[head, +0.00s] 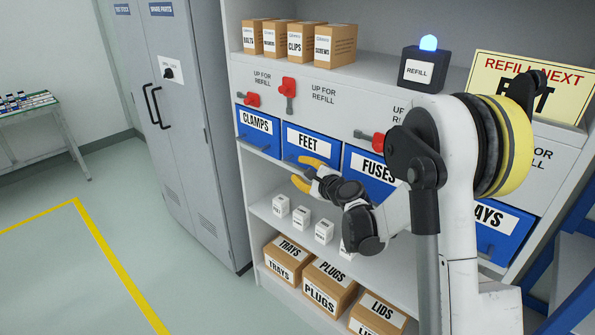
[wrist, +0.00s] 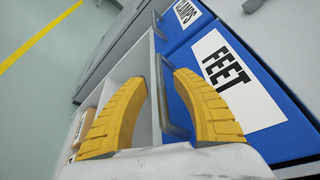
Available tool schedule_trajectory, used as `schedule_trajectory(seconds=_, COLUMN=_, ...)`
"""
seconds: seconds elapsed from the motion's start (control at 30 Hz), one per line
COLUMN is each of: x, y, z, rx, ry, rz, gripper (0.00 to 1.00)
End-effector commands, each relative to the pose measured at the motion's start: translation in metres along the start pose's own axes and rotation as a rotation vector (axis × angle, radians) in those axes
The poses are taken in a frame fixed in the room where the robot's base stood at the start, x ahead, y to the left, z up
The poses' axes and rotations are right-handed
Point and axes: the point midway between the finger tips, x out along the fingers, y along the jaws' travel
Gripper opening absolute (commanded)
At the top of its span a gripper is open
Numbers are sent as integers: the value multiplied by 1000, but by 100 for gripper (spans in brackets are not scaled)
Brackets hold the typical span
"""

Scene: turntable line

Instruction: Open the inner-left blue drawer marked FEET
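The blue FEET drawer (head: 306,141) is in the head view, between the CLAMPS drawer (head: 256,125) and the FUSES drawer (head: 371,171). Its front looks shut, level with its neighbours. In the wrist view the FEET drawer (wrist: 235,78) fills the right side, with its grey bar handle (wrist: 166,95) along the front. My gripper (head: 307,173) is open just in front of the drawer's lower part. In the wrist view my gripper (wrist: 155,80) has its yellow fingers spread, with the handle appearing between them, nearer the right finger. Whether a finger touches it I cannot tell.
Red levers (head: 289,88) sit on the panel above the drawers. Small white boxes (head: 301,217) stand on the shelf below my gripper, with cartons (head: 328,288) lower down. A grey cabinet (head: 180,120) stands at the left. The floor there is clear.

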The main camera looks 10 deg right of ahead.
Motion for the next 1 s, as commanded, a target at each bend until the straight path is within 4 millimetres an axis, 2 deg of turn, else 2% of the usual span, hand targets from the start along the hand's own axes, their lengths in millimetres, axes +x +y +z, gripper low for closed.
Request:
schedule_trajectory(seconds=0.1, x=13, y=1, z=0, rx=-1, ry=0, rz=1, gripper=33)
schedule_trajectory(seconds=0.2, x=18, y=0, z=0, rx=-1, ry=0, rz=0, gripper=33)
schedule_trajectory(seconds=0.47, x=19, y=-1, z=0, rx=-1, ry=0, rz=0, gripper=33)
schedule_trajectory(seconds=0.6, x=19, y=-1, z=0, rx=-1, ry=0, rz=0, gripper=0)
schedule_trajectory(seconds=1.0, x=17, y=3, z=4, rx=-2, ry=0, rz=0, gripper=0)
